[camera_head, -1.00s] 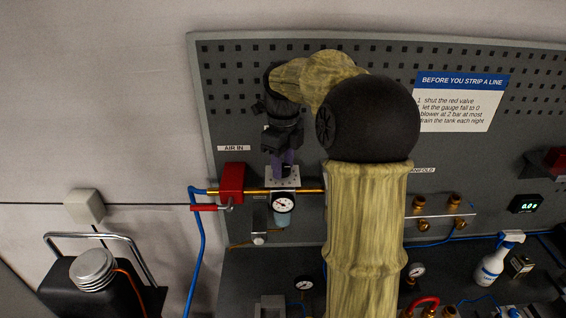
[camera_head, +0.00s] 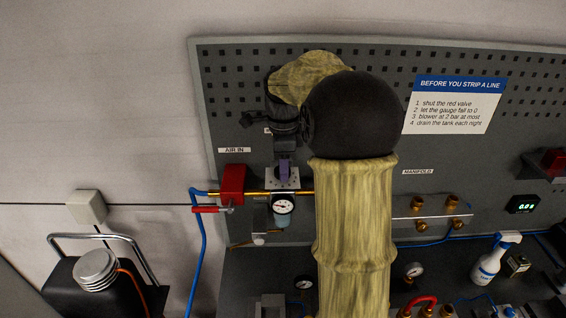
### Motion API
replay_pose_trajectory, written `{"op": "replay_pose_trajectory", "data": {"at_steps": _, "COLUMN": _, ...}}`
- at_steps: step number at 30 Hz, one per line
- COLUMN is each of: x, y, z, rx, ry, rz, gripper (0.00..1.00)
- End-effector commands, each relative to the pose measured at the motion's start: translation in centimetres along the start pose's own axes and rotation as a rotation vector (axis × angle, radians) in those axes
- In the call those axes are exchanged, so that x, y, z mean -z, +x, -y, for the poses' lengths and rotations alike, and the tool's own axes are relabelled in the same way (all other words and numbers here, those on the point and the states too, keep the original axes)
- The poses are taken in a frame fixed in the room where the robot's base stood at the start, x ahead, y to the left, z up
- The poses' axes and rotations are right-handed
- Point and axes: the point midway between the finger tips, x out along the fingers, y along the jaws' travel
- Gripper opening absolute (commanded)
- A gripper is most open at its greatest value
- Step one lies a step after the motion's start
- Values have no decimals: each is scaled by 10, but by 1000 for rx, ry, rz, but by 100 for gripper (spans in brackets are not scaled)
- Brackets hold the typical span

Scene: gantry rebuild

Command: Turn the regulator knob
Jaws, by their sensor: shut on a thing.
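The regulator is mounted on the pegboard, with a silver body (camera_head: 284,184), a round white gauge (camera_head: 283,204) on its front and a pale blue bowl below. The dark wrist and gripper body hide the upper part of the knob, and the fingertips are hard to make out. My arm rises in front of the board and covers the area right of the regulator.
A red valve (camera_head: 233,181) with a red lever (camera_head: 205,209) sits left on the brass air line, with a blue hose hanging down. A manifold (camera_head: 425,207) is to the right. A white spray bottle (camera_head: 490,262) and gauges stand on the bench below.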

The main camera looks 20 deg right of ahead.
Motion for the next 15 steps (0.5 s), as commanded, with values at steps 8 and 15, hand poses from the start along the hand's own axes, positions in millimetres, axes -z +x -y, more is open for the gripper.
{"op": "replay_pose_trajectory", "data": {"at_steps": 8, "x": -1, "y": -2, "z": 1, "rx": 2, "ry": -263, "rz": 1, "gripper": 15}}
{"op": "replay_pose_trajectory", "data": {"at_steps": 15, "x": -1, "y": -2, "z": 1, "rx": 2, "ry": -489, "rz": 1, "gripper": 15}}
